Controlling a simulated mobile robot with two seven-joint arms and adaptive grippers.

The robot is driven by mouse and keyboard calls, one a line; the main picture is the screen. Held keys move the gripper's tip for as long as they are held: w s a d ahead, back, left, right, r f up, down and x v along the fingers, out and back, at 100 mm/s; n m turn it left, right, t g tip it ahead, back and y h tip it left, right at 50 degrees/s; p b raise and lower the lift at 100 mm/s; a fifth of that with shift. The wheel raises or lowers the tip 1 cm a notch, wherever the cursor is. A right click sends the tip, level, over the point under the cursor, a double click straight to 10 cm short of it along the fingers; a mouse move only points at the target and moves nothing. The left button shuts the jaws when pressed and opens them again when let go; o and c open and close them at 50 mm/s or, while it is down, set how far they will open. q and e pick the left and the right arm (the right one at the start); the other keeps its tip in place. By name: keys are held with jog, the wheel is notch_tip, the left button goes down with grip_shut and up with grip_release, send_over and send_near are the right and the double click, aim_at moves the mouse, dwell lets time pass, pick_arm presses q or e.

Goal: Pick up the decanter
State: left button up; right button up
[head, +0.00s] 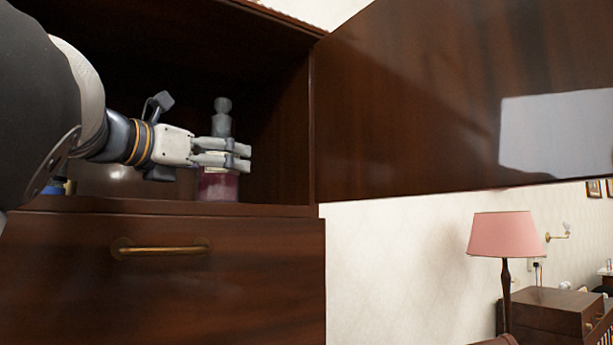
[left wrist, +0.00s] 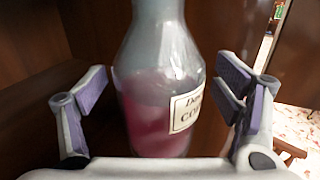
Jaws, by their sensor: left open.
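The decanter (head: 218,184) stands upright inside the open wooden cabinet, near its right wall. It is a glass bottle with reddish-pink liquid, a grey stopper and a pale label. My left gripper (head: 242,157) reaches in from the left and hides the middle of the decanter in the head view. In the left wrist view the decanter (left wrist: 160,95) stands between the spread fingers of my left gripper (left wrist: 162,97), with a visible gap on each side. The gripper is open. My right gripper is not in view.
The cabinet shelf (head: 275,210) has side walls close around the arm. An open cabinet door (head: 420,100) extends to the right. A drawer with a brass handle (head: 160,250) is below. A pink-shaded lamp (head: 504,235) stands farther back at right.

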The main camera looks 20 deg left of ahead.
pick_arm(q)
jog(key=shift+w+f, duration=0.1)
jog(key=shift+w, duration=0.3)
jog(key=shift+s, duration=0.2)
jog(key=shift+c, duration=0.9)
jog(key=c, duration=1.7)
jog(key=shift+r, duration=0.2)
jog(key=shift+c, duration=0.2)
